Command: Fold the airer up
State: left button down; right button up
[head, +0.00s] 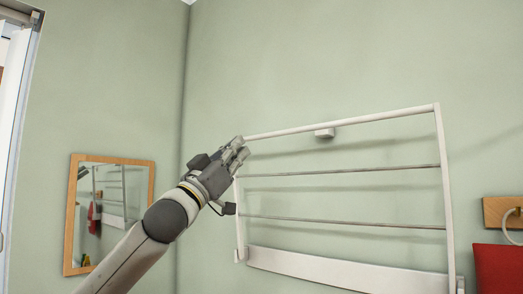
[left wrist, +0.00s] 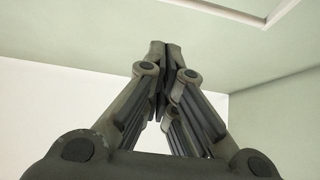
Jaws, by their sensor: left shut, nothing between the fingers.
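The airer is a white frame with a top bar (head: 370,117) and thin cross rails (head: 350,171), on a white board (head: 345,270) fixed to the green wall. The frame stands up from the board, its top bar high; its exact gap to the wall is hard to judge. The left wrist view shows the closed fingers (left wrist: 165,50). My right gripper is out of view.
A wood-framed mirror (head: 152,215) hangs on the left wall. At the right are a wooden plate (head: 497,211) with a pale ring and a red cloth (head: 497,270). A white frame edge (left wrist: 262,14) crosses the wrist view's upper right. The wall above the airer is bare.

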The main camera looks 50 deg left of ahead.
aim_at(277, 134)
pick_arm(q)
jog(key=w+f+p+x, duration=0.1)
jog(key=p+x, duration=0.8)
jog(key=x, duration=0.3)
jog(key=shift+w+a+f, duration=0.2)
jog(key=shift+w, duration=0.2)
jog(key=shift+s, duration=0.1)
jog(key=shift+g, duration=0.4)
jog(key=w+p, duration=0.2)
jog(key=p, duration=0.1)
jog(key=w+r+p, duration=0.1)
jog(key=w+p, duration=0.1)
jog(key=w, duration=0.1)
jog(key=shift+a+r+p, duration=0.1)
jog(key=shift+a+p, duration=0.1)
jog(key=shift+p, duration=0.2)
